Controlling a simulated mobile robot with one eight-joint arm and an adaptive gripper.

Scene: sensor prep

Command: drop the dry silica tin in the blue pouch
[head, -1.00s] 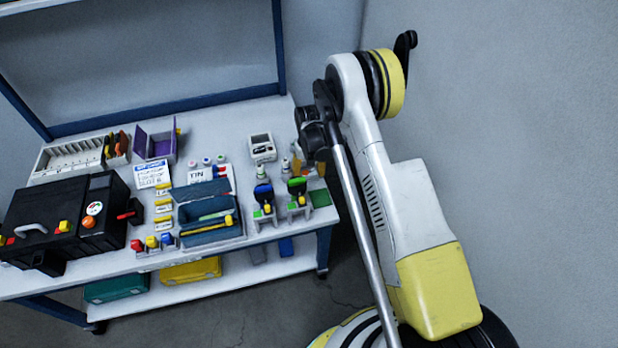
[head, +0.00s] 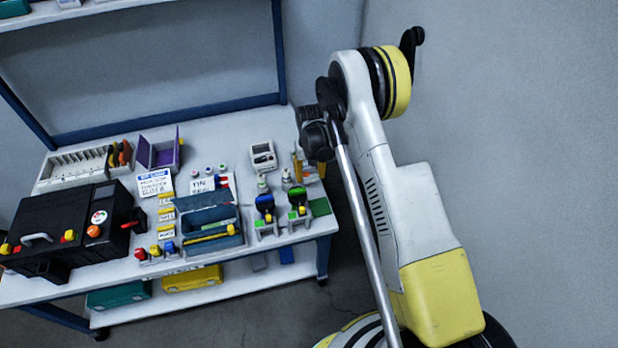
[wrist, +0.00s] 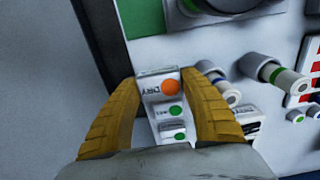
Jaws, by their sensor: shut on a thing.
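In the wrist view my gripper (wrist: 160,80) has its two yellow fingers closed on a small white piece marked "DRY" with an orange dot, which I take as the dry silica tin (wrist: 151,87). Two similar white labels with green dots show just below it, between the fingers. In the head view my gripper (head: 308,172) is small at the bench's right end, and the tin cannot be made out there. The blue pouch (head: 208,243) stands open at the bench's front middle, left of my gripper, with a yellow strip along its front. It is not in the wrist view.
Two clamp-like stands with blue (head: 265,203) and green (head: 297,196) tops stand between the pouch and my gripper. A green pad (head: 320,207) lies at the right corner. A black case (head: 75,235), a purple box (head: 160,152) and a white meter (head: 263,157) are also on the bench.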

